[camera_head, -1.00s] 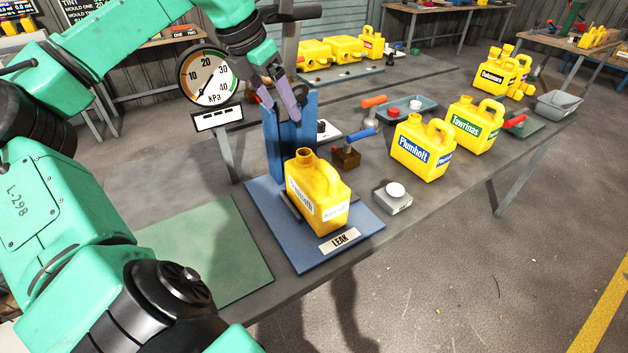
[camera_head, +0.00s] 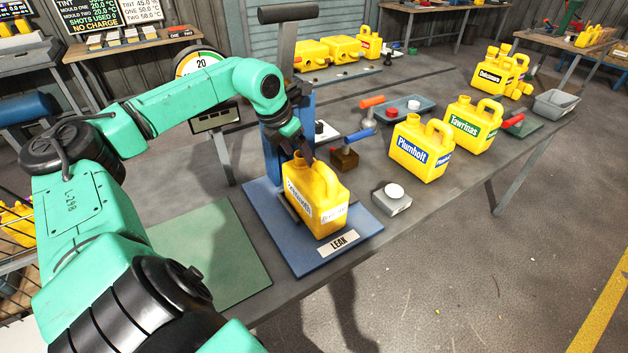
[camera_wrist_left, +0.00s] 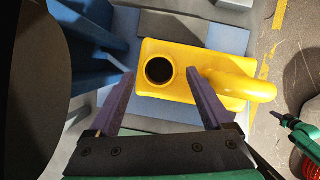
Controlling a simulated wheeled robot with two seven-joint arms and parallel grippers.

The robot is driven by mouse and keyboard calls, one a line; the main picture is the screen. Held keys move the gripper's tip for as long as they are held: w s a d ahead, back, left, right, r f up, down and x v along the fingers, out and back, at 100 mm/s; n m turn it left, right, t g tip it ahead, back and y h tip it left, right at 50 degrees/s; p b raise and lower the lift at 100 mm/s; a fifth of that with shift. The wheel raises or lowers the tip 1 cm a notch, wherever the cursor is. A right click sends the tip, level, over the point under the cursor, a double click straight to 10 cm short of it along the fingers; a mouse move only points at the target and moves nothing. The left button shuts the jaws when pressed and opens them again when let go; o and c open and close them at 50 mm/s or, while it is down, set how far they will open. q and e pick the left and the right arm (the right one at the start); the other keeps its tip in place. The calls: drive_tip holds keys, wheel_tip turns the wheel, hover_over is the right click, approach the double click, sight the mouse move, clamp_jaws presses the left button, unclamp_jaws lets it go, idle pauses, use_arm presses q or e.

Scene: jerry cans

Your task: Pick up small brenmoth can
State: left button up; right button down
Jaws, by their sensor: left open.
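A yellow can (camera_head: 316,204) stands upright on the blue leak stand's base (camera_head: 272,241); its label appears to read Brenmoth, though the letters are hard to make out. My left gripper (camera_head: 303,156) is open and just above the can's top, by its neck and handle. In the left wrist view the can (camera_wrist_left: 195,90) shows from above, with its dark round mouth and its handle to the right. The fingers of my left gripper (camera_wrist_left: 160,90) lie either side of the mouth and hold nothing. My right gripper is out of view.
A blue upright press frame (camera_head: 272,145) stands behind the can. A grey block with a white knob (camera_head: 392,198) is to its right. Yellow Plumholt (camera_head: 420,150) and Tawrinas (camera_head: 473,126) cans stand further right. A green mat (camera_head: 208,255) lies clear on the left.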

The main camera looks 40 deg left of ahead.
use_arm(q)
drive_tip(key=shift+w+f, duration=0.2)
drive_tip(key=shift+f, duration=0.25)
drive_tip(key=shift+r, duration=0.1)
clamp_jaws()
